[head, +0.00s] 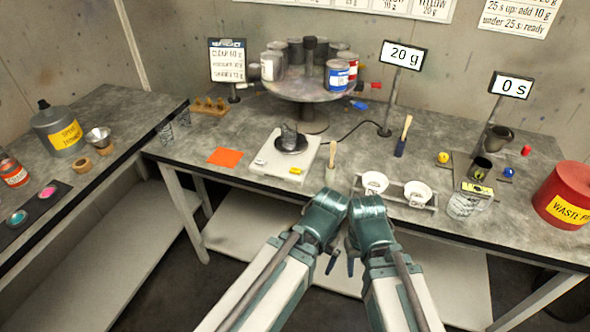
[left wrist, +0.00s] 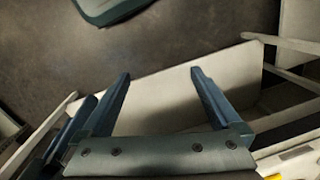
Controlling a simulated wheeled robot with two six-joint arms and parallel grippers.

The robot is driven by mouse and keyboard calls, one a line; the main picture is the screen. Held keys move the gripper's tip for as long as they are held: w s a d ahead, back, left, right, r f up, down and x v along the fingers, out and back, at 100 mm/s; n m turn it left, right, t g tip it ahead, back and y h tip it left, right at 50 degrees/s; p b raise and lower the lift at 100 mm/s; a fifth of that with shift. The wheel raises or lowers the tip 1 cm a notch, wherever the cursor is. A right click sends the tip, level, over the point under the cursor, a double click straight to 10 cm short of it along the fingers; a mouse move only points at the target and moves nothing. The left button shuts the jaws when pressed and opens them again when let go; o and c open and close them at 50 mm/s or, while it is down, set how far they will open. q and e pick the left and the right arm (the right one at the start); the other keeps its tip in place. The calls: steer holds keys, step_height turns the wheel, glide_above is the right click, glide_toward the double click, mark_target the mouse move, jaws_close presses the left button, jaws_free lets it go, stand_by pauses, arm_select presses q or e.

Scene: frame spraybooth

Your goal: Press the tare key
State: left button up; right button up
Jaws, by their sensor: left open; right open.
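The white scale (head: 263,170) stands on the main table, left of centre, with a dark cup (head: 289,136) on its pan. A yellow key (head: 296,170) sits on its front right edge, and a small key shows at its front left. The scale's display (head: 403,56) reads 20 g. My right gripper (head: 351,262) is low in front of the table edge, pointing down and away from the scale. My left gripper is beside it; in the left wrist view its two fingers (left wrist: 160,85) are apart with nothing between them.
An orange sheet (head: 225,156) lies left of the scale. A carousel of cans (head: 306,85) stands behind. The table's front edge is between my grippers and the scale.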

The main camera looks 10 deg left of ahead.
arm_select(q)
jaws_close()
stand_by(0.3)
stand_by(1.2)
